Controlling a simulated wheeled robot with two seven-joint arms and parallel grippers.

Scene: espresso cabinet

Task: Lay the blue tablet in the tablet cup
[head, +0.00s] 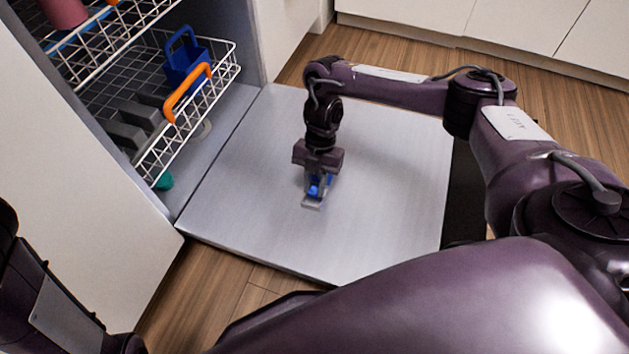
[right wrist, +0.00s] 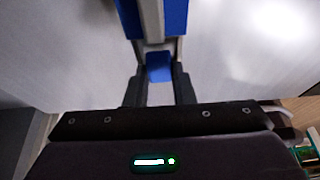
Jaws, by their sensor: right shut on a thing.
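My right gripper (head: 316,186) points down low over the lowered metal door, near its middle. It is shut on the blue tablet (right wrist: 158,67), which shows between the fingertips in the right wrist view. A small grey, frame-like part (head: 312,204) on the door, likely the tablet cup, lies right at the fingertips with some blue beside it. In the right wrist view, a grey strip with blue sides (right wrist: 175,14) shows just beyond the tablet. I cannot tell whether the tablet touches the cup or is inside it. My left gripper is out of view.
The lowered door (head: 390,190) is otherwise bare. White wire racks (head: 215,75) stand in the opening at left, with an orange handle (head: 187,92), a blue basket (head: 186,58) and grey items. A pink cup (head: 64,12) stands above. White cabinets (head: 480,20) line the back.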

